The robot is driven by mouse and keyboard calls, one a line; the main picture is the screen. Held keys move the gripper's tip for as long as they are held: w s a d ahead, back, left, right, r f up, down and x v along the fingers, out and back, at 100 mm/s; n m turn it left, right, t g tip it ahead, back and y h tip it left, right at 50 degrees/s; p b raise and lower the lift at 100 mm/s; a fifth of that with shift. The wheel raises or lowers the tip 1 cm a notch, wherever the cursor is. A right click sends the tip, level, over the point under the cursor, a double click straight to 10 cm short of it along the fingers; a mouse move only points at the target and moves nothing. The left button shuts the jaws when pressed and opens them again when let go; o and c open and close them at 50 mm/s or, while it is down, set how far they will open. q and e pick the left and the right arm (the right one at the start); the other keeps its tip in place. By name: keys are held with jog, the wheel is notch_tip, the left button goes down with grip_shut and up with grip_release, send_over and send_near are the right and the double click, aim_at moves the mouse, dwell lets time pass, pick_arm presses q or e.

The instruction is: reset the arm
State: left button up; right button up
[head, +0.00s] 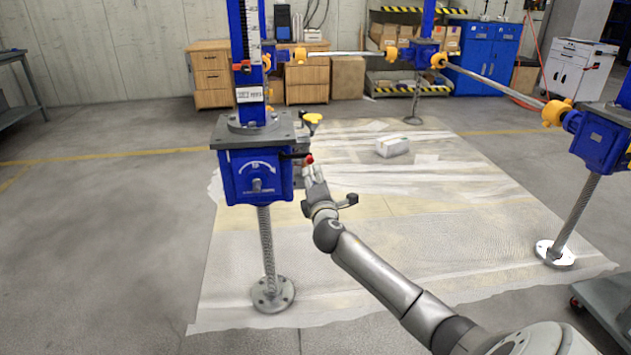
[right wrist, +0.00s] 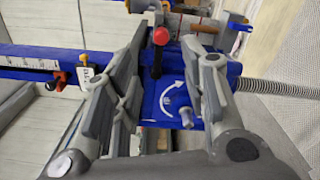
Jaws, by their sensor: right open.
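The nearest blue screw jack (head: 258,172) stands on a threaded spindle with a round foot. It also shows in the right wrist view (right wrist: 178,95), turned on its side, with a white curved arrow on its face. A dark lever (head: 293,156) with a red knob (head: 309,159) sticks out from its right side. My right gripper (head: 310,172) is open at the knob. In the right wrist view, the red knob (right wrist: 161,36) and the dark lever show between the spread fingers (right wrist: 166,62); I cannot tell whether they touch. My left gripper is not in view.
A second blue jack (head: 600,137) stands at the right, joined by shafts through yellow couplings (head: 556,113). A cream sheet (head: 400,285) covers the floor, with a white box (head: 392,147) on it. A grey cart (head: 605,300) stands at the lower right. The floor at left is clear.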

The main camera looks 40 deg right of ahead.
jog(key=shift+f, duration=0.1)
dwell(0.3)
jog(key=s+a+f+m+g+y, duration=0.25)
jog(key=s+a+f, duration=0.3)
jog(key=f, duration=0.65)
jog(key=s+a+f+m+g+y, duration=0.15)
jog(key=s+a+f+g, duration=0.35)
jog(key=f, duration=0.7)
jog(key=s+a+f+m+y, duration=0.1)
jog(key=s+a+f+m, duration=0.2)
jog(key=s+f, duration=0.65)
jog(key=s+a+f+m+g+y, duration=0.2)
jog(key=s+a+f+m+g, duration=0.1)
jog(key=s+a+f, duration=0.7)
jog(key=s+a+f+m+g+y, duration=0.25)
jog(key=s+a+f, duration=0.4)
jog(key=s, duration=0.65)
pick_arm(q)
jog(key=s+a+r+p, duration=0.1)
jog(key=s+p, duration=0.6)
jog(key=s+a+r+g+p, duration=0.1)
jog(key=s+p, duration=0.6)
jog(key=p, duration=0.1)
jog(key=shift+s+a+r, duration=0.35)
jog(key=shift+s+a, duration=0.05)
pick_arm(e)
jog(key=s+d+r+g, duration=0.1)
jog(key=s+d+r, duration=0.1)
jog(key=s, duration=1.3)
jog(key=shift+d, duration=0.35)
